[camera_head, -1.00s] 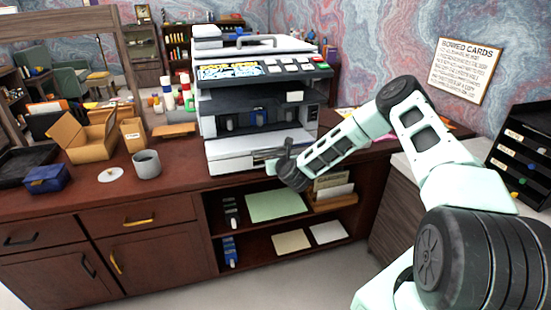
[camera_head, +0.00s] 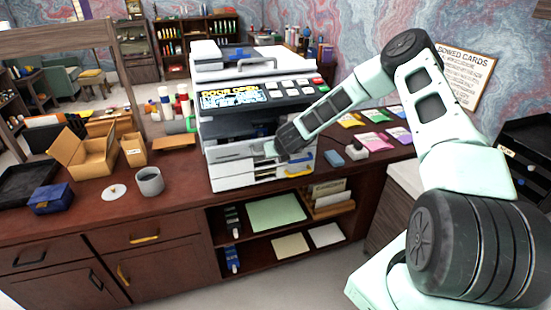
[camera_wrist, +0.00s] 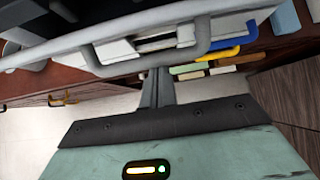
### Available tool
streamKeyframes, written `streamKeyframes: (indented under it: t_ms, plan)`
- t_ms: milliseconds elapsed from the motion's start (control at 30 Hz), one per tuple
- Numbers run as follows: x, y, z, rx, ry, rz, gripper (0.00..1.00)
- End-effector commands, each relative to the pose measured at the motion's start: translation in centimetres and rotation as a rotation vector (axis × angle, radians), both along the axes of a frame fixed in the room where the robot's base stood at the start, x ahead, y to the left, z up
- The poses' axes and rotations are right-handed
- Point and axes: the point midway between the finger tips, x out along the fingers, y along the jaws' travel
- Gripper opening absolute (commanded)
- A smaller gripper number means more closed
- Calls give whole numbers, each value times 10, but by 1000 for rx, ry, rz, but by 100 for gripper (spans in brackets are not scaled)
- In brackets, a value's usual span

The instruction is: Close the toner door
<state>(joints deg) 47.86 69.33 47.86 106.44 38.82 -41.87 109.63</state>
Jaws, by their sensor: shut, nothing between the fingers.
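The printer (camera_head: 262,75) stands on the desk; its display (camera_head: 232,97) reads "DOOR OPEN". The toner door (camera_head: 232,152) is the pale front panel, tilted and partly raised, with a dark gap above it. The toner cartridges are hidden. My gripper (camera_head: 270,149) is at the door's right part, its fingers shut and empty. In the wrist view, the door (camera_wrist: 75,42) spans the top with its grey handle (camera_wrist: 150,62), and my gripper's fingertips (camera_wrist: 160,72) are just under the handle; I cannot tell whether they touch it.
Lower printer drawers (camera_head: 235,182) show below the door, with blue and yellow handles at right. Colored packets (camera_head: 374,141) and a blue block (camera_head: 333,158) lie right of the printer. A grey cup (camera_head: 149,181) stands left. An open shelf (camera_head: 285,240) is below the desktop.

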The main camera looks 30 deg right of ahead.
Motion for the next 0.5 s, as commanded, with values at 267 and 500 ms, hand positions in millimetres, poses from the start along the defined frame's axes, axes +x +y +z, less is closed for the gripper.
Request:
streamKeyframes:
  t_ms: [267,500]
  plan:
    - [11,-3,17,-2,-3,-1,0]
    - [15,-4,22,0,-1,0,0]
